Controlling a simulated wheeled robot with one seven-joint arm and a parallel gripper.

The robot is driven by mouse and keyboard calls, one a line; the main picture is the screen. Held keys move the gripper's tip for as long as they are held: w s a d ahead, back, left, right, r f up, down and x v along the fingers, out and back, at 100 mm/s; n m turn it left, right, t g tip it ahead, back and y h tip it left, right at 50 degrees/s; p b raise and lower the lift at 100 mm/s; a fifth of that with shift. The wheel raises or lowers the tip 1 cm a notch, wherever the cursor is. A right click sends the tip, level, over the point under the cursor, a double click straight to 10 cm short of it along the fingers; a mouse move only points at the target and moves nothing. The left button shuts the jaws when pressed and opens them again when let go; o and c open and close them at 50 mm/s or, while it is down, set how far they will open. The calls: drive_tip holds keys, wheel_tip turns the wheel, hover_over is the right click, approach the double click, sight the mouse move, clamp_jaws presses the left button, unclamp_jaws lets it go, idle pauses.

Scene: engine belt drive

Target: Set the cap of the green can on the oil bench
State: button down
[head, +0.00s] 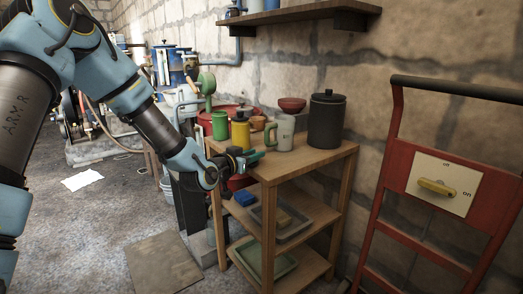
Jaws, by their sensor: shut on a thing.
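A green can (219,126) stands upright at the left end of the top of a wooden bench (325,155). No cap shows clearly on it. A yellow can (240,132) with a dark top stands just right of it. My gripper (253,158) is at the bench's front left edge, in front of the yellow can and right of and nearer than the green can. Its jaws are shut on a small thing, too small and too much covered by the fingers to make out.
A pale green mug (282,133), a dark lidded canister (327,119) and a reddish bowl (291,104) stand on the bench. Trays lie on its lower shelves. A red frame with a yellow-handled switch (437,188) stands at right. The bench's front right top is bare.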

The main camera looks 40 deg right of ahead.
drive_tip(key=x, duration=0.4)
drive_tip(key=shift+w+d+r, duration=0.1)
drive_tip(key=shift+d+r, duration=0.15)
drive_tip(key=shift+d, duration=0.1)
drive_tip(key=shift+f, duration=0.15)
drive_tip(key=c, duration=0.7)
unclamp_jaws()
drive_tip(key=shift+o, duration=0.2)
